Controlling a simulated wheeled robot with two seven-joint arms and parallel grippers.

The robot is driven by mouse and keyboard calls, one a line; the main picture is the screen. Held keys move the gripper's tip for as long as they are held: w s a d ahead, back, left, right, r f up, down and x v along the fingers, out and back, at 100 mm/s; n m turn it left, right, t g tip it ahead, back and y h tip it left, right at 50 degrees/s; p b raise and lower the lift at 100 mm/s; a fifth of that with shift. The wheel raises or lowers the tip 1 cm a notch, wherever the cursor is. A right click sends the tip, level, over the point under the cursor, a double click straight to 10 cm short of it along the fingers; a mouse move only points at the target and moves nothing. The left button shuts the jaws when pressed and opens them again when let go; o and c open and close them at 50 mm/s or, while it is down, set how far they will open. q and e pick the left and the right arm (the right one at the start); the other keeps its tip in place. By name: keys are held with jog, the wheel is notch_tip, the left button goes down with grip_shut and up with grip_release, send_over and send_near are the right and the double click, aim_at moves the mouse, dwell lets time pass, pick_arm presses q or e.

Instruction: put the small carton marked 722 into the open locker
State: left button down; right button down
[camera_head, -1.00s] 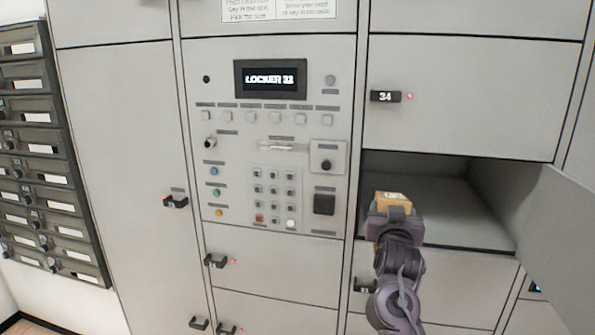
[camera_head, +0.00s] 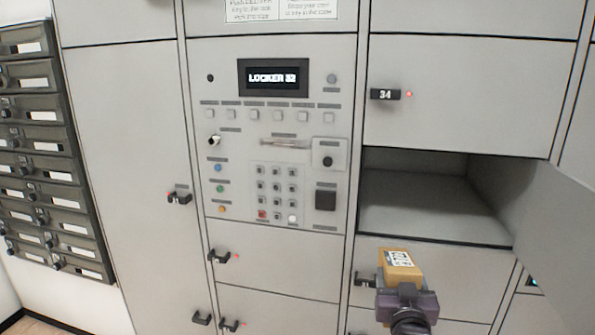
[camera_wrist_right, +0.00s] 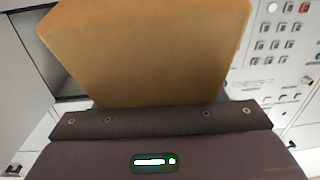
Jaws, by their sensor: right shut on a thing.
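The small carton (camera_head: 399,262) is orange-brown with a white label on its top; the label's marking is too small to read surely. My right gripper (camera_head: 402,284) is shut on it, in front of the lockers and below the open locker's floor edge. The carton also fills the upper middle of the right wrist view (camera_wrist_right: 150,50), above the gripper body. The open locker (camera_head: 425,205) is an empty-looking compartment under locker 34, right of the keypad panel. Its door (camera_head: 560,230) is swung out to the right. My left gripper is not in view.
The keypad panel (camera_head: 272,140) with a screen reading about "LOCKER 32" is left of the open locker. Closed locker 34 (camera_head: 460,95) is above it. Small handles (camera_head: 364,279) stick out from closed doors below. Dark mailboxes (camera_head: 45,150) line the far left.

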jog(key=s+a+f+y, duration=0.1)
jog(key=s+f, duration=0.3)
jog(key=s, duration=0.7)
jog(key=s+a+f+n+y, duration=0.1)
jog(key=s+f, duration=0.3)
jog(key=s, duration=0.8)
jog(key=shift+s+a+n+y, duration=0.3)
jog(key=shift+y, duration=0.3)
